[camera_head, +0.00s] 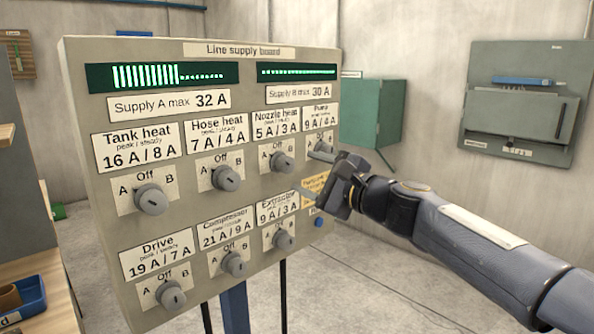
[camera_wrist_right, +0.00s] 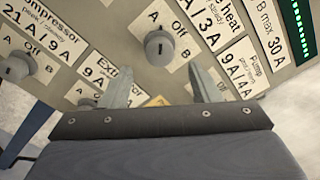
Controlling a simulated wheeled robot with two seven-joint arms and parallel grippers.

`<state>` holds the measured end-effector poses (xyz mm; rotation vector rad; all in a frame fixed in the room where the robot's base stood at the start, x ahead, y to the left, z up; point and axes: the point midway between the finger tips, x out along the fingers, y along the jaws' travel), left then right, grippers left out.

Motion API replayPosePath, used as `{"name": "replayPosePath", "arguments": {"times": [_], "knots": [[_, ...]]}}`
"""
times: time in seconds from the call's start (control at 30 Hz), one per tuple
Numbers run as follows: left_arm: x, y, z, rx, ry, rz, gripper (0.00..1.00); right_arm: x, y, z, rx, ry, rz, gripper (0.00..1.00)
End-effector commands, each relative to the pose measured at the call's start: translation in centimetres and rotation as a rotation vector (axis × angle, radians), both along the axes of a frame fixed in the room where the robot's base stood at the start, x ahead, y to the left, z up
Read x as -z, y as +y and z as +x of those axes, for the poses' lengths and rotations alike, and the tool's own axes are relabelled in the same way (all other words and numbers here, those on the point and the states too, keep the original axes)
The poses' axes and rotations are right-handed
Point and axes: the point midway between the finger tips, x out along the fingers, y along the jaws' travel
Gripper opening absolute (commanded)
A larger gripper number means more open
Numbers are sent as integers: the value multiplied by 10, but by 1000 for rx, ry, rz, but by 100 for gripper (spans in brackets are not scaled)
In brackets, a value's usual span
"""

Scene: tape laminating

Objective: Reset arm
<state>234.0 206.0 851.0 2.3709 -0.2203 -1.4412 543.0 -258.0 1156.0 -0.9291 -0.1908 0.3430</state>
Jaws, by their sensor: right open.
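My right gripper (camera_head: 314,174) is in front of the right edge of the line supply board (camera_head: 218,140). It is open, and nothing shows between its fingers. In the right wrist view its two fingers (camera_wrist_right: 159,82) stand apart, with the board face beyond them and the Nozzle heat knob (camera_wrist_right: 159,47) above the gap. In the head view the gripper hides part of the Pump area, including its knob. I cannot tell whether the fingertips touch the board. My left gripper is not in view.
The board carries several grey knobs, including Tank heat (camera_head: 151,199) and Drive (camera_head: 171,295). Two green bar displays (camera_head: 162,76) are lit at its top. A green box (camera_head: 371,112) and a grey wall unit (camera_head: 520,103) are behind. A blue tray (camera_head: 24,300) is at lower left. The floor at right looks clear.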

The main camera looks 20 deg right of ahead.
Motion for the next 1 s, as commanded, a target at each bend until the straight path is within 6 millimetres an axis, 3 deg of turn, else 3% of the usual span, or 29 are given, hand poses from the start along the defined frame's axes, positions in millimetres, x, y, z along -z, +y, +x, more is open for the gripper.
{"name": "replayPosePath", "arguments": {"times": [0.13,0.7,0.77,0.87,1.0], "knots": [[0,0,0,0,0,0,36,0,-5,-12,0,1,2,56],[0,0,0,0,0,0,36,3,-3,-18,-10,1,-26,56],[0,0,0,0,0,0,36,11,3,-28,-30,1,-88,56],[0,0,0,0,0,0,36,40,20,-62,-106,4,-284,56],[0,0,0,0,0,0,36,108,47,-132,-281,13,-676,56]]}}
